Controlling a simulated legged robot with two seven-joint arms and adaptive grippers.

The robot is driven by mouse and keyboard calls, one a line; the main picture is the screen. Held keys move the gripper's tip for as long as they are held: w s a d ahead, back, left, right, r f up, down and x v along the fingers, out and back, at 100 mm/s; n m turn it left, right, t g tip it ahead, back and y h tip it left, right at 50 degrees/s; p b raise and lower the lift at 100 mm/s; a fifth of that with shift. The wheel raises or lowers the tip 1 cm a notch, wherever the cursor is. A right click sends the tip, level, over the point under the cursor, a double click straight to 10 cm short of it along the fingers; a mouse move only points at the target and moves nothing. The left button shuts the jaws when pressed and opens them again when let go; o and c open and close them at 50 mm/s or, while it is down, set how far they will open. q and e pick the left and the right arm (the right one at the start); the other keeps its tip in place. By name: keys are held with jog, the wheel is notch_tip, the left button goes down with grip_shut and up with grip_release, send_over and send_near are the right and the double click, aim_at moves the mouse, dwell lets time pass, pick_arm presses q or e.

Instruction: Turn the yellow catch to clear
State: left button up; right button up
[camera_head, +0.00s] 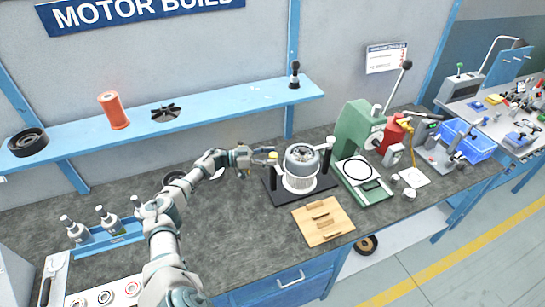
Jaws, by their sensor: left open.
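The yellow catch (272,156) is a small part at the left side of the round motor housing (300,168). The housing is grey and white and stands on a black base plate (284,199). My left gripper (254,163) is open, just left of the catch, with its fingers pointing towards it. I cannot tell at this size whether a finger touches the catch. The catch's exact angle is too small to read. My right gripper is not in view.
A blue shelf (210,112) runs above the back of the bench.

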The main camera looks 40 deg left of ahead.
pick_arm(q)
jog(key=v, duration=1.1)
jog(key=shift+w+f, duration=0.2)
jog(key=shift+a, duration=0.1)
jog(key=shift+f, duration=0.1)
